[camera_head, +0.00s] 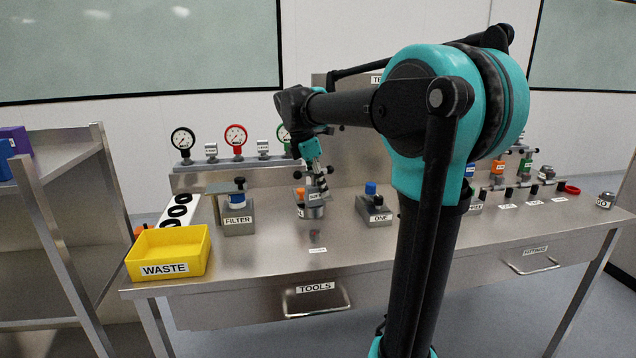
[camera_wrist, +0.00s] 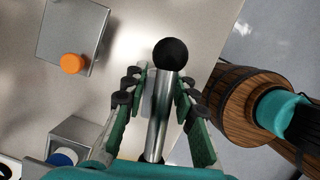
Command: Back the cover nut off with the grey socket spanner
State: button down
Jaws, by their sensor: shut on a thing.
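In the wrist view, the green-padded fingers (camera_wrist: 160,82) are shut on a grey metal bar with a black ball end, which looks like the grey socket spanner (camera_wrist: 163,110). The bar lies lengthwise between the fingers. The cover nut and the spanner's socket end are hidden, so I cannot tell whether they touch.
A yellow WASTE bin (camera_head: 205,252) stands at the front left. The FILTER block (camera_head: 239,228) is left of the vessel and the ONE block (camera_head: 375,213) right of it. Gauges (camera_head: 235,135) stand behind. An orange cap (camera_wrist: 71,63) shows in the wrist view. The front bench is mostly clear.

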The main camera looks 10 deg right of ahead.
aim_at(320, 209)
dwell(0.3)
jog(key=shift+f, duration=4)
jog(key=shift+n, duration=0.3)
jog(key=n, duration=0.2)
jog(key=n+t, duration=0.1)
jog(key=n, duration=0.1)
jog(key=n+y, duration=0.1)
jog(key=n, duration=0.1)
jog(key=shift+w+a+n+t, duration=0.2)
jog(key=shift+w+n+t, duration=0.1)
jog(key=shift+w+t, duration=0.1)
jog(key=n, duration=0.2)
jog(key=n+y, duration=0.1)
jog(key=n, duration=0.1)
jog(key=n+t, duration=0.1)
jog(key=shift+w+a+n+y, duration=0.2)
jog(key=shift+a+n+y, duration=0.2)
jog(key=shift+r, duration=3.45)
